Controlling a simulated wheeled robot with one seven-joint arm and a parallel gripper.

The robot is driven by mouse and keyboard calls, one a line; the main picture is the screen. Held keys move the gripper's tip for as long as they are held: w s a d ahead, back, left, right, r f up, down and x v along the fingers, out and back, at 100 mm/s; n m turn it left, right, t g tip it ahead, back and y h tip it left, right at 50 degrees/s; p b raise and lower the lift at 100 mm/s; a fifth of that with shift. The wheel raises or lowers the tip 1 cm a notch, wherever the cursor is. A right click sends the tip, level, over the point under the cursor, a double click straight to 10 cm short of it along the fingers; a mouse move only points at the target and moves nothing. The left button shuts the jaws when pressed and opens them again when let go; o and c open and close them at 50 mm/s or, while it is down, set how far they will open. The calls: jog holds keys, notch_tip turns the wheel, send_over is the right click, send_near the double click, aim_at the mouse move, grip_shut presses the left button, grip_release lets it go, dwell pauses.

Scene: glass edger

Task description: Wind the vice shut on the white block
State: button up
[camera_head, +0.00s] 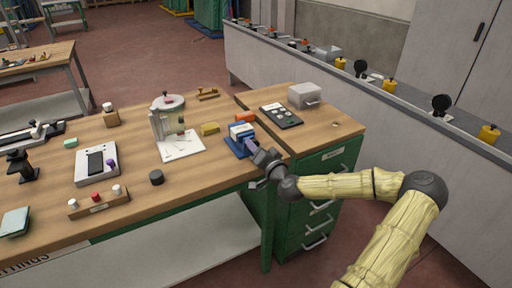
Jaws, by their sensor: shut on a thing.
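The small blue vice (236,146) stands near the right end of the wooden workbench. The white block (242,130) sits at the top of the vice, between its blue parts. Whether the jaws touch the block is too small to tell. My gripper (256,150) reaches in from the right, at the vice's front right side. It is shut on a small purplish part there, which looks like the vice's handle (250,142). My fingers and wrist hide most of the handle and the near side of the vice.
A black panel (281,116) and grey box (304,95) are on the right cabinet.

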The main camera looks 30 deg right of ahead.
jog(key=m, duration=0.3)
jog(key=shift+m+p, duration=0.3)
jog(key=shift+m, duration=0.1)
jog(key=m, duration=0.3)
jog(key=shift+m+p, duration=0.3)
jog(key=shift+p, duration=0.05)
jog(key=m+p, duration=0.1)
jog(key=m, duration=0.5)
jog(key=shift+f, duration=0.1)
jog(key=m+p, duration=0.1)
jog(key=m, duration=0.5)
jog(key=shift+m, duration=0.4)
jog(key=m+p, duration=0.1)
jog(key=m, duration=0.5)
jog(key=shift+f+p, duration=0.15)
jog(key=shift+p, duration=0.2)
jog(key=o, duration=1)
